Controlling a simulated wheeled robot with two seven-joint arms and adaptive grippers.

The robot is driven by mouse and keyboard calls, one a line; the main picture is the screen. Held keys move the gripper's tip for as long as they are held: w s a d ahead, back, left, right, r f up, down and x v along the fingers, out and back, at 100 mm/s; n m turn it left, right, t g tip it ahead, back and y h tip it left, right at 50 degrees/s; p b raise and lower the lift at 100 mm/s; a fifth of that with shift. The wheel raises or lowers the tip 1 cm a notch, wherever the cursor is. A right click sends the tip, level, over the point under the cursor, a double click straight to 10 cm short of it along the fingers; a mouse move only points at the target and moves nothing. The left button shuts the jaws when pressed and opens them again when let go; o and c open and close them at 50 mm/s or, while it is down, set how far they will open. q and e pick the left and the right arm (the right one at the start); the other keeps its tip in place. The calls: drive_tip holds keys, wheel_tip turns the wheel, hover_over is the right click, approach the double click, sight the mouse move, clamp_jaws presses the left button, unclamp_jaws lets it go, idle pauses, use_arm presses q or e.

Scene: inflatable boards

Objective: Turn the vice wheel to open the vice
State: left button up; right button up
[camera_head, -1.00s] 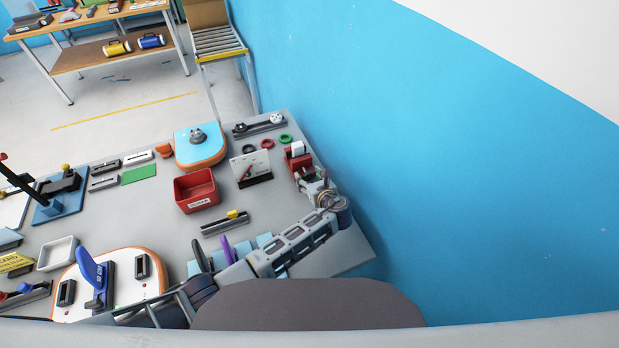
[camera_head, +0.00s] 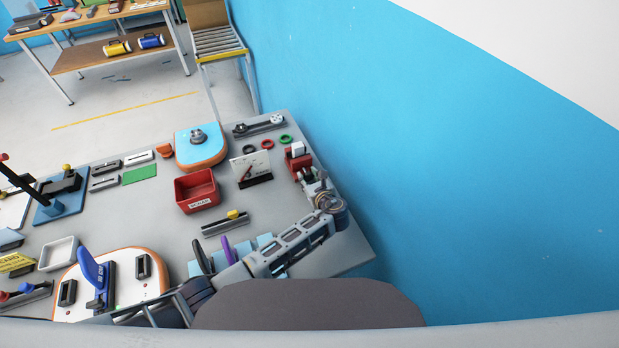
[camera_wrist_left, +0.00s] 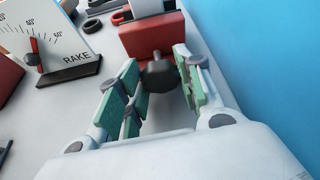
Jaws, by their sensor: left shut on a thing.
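The red vice (camera_head: 297,162) stands at the right end of the grey bench, near the blue wall. A whitish block (camera_head: 298,148) sits at its top, by the jaws. In the left wrist view the red vice body (camera_wrist_left: 150,36) is at the top centre, with the pale block (camera_wrist_left: 146,7) behind it. The dark vice wheel (camera_wrist_left: 158,77) faces me. My left gripper (camera_wrist_left: 160,84) has its green-padded fingers on both sides of the wheel and is shut on it. In the head view the left gripper (camera_head: 312,182) hides the wheel. My right gripper is not in view.
A gauge panel marked RAKE (camera_head: 250,169) stands just left of the vice. Black, red and green rings (camera_head: 267,144) lie behind it. A red bin (camera_head: 196,191) is farther left. The blue wall (camera_head: 450,180) closes off the right side.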

use_arm(q)
drive_tip(key=shift+a+f+n+t+h, duration=0.15)
drive_tip(key=shift+n+t+h, duration=0.25)
drive_tip(key=shift+n, duration=0.5)
drive_tip(key=shift+s+a+n+t+h+b, duration=0.1)
drive_tip(key=shift+n+t+h+b, duration=0.2)
drive_tip(key=shift+n+h+b, duration=0.65)
drive_tip(key=shift+n, duration=0.25)
drive_tip(key=o, duration=1)
drive_tip(key=shift+f, duration=0.1)
drive_tip(key=shift+v, duration=4.05)
drive_tip(key=shift+o, duration=0.2)
